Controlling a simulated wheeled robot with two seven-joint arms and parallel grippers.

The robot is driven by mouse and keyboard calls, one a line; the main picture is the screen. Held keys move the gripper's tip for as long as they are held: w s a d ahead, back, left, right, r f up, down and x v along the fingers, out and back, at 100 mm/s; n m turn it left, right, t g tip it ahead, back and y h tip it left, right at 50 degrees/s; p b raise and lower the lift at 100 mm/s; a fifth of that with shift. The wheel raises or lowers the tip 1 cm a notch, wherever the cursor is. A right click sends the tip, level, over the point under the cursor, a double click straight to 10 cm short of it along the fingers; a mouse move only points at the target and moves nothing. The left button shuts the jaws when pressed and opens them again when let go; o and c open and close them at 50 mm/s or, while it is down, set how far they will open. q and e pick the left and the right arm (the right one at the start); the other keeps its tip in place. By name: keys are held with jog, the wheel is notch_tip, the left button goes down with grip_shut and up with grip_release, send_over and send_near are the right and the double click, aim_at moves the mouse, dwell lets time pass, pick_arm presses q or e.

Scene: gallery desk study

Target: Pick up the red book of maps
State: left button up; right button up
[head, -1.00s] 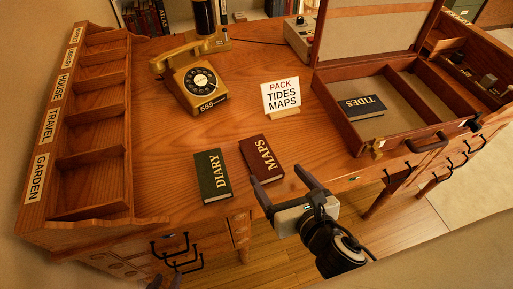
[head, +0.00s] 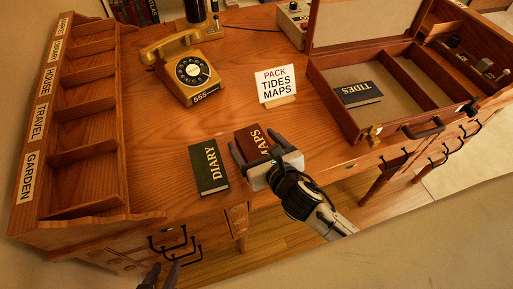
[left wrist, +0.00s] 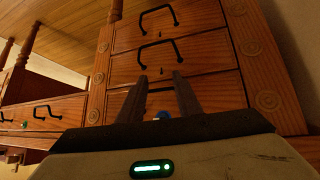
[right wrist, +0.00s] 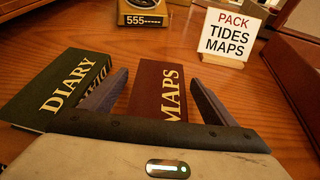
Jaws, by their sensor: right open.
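The red book of maps (head: 250,139) lies flat on the desk, marked MAPS, partly hidden by my right gripper in the head view. My right gripper (head: 254,147) is open, with one finger to each side of the book's near part. The right wrist view shows the red book (right wrist: 158,88) between the spread fingers (right wrist: 160,82). The left finger is close to the green DIARY book (right wrist: 62,85). I cannot tell if the fingers touch the red book. My left gripper (head: 163,271) is open and empty, low in front of the desk drawers (left wrist: 165,55).
The green diary (head: 208,167) lies just left of the red book. A PACK TIDES MAPS sign (head: 275,85) and a gold telephone (head: 190,75) stand behind. An open case (head: 405,125) at right holds the TIDES book (head: 358,94). A labelled rack (head: 85,130) stands at left.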

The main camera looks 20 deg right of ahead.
jog(key=shift+r, duration=0.1)
jog(key=c, duration=1.2)
